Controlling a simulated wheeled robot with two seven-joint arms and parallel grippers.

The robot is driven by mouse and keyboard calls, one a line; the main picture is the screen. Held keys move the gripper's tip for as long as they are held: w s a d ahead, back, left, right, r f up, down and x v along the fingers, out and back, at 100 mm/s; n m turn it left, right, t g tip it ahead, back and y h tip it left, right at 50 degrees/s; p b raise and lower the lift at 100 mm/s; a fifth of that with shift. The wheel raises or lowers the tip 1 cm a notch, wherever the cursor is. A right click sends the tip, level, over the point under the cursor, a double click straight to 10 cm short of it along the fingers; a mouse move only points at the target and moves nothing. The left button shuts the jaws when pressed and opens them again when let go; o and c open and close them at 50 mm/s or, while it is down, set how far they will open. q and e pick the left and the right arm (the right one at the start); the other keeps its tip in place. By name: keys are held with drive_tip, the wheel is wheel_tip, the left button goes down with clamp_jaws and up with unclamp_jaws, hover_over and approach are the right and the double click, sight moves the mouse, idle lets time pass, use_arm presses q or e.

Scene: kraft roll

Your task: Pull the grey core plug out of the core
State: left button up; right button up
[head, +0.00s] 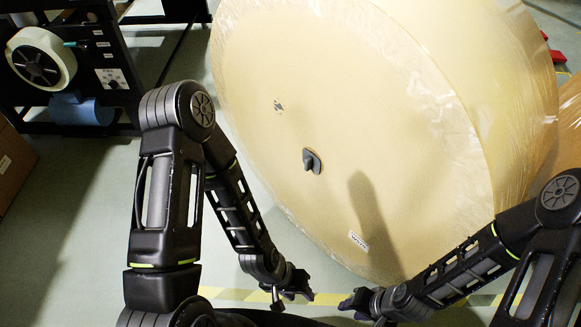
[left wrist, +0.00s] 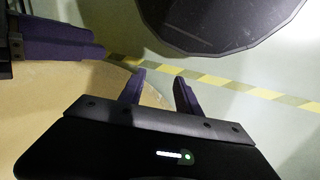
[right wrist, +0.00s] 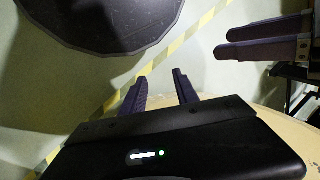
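The grey core plug (head: 312,160) sits in the middle of the flat end face of the large kraft roll (head: 330,90). Its grip sticks out from the face. The core around it is hidden. My left gripper (head: 311,295) is low in front of the roll, below the plug and well apart from it. In the left wrist view its two fingers (left wrist: 158,88) are spread with nothing between them. My right gripper (head: 343,304) is also low, to the right of the left one. In the right wrist view its fingers (right wrist: 158,90) are spread and empty.
A black machine with a tape reel (head: 40,58) stands at the upper left. A cardboard box (head: 12,165) is at the left edge. Yellow-striped tape (head: 235,294) runs along the floor. A small label (head: 358,241) is low on the roll face. Another roll (head: 570,130) shows at the right edge.

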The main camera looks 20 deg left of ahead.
use_arm(q)
drive_tip(key=shift+s+d, duration=0.1)
use_arm(e)
drive_tip(key=shift+s+d, duration=0.1)
use_arm(q)
drive_tip(key=w+a+f+m+t+h+b, duration=0.1)
drive_tip(key=w+f+t+b, duration=0.15)
drive_tip(key=w+b, duration=0.45)
drive_tip(key=w+a+f+t+b, duration=0.1)
drive_tip(key=w+a+t+b, duration=0.15)
drive_tip(key=w+b, duration=0.5)
drive_tip(key=w+a+f+m+t+h+b, duration=0.15)
drive_tip(key=w+t+b, duration=0.25)
drive_tip(key=w, duration=0.6)
drive_tip(key=w+a+r+m+t+h+b, duration=0.2)
drive_tip(key=w+a+r+m+t+b, duration=0.3)
drive_tip(key=b, duration=0.9)
drive_tip(key=w+a+r+t, duration=0.1)
drive_tip(key=w+a, duration=0.2)
drive_tip(key=a, duration=0.1)
drive_tip(key=shift+w+a+r, duration=0.4)
use_arm(e)
wheel_tip(320, 180, down, 33)
drive_tip(key=w+d, duration=0.1)
drive_tip(key=w, duration=0.1)
drive_tip(key=shift+w+d+t, duration=0.15)
drive_tip(key=shift+d+t, duration=0.2)
drive_tip(key=shift+t, duration=0.05)
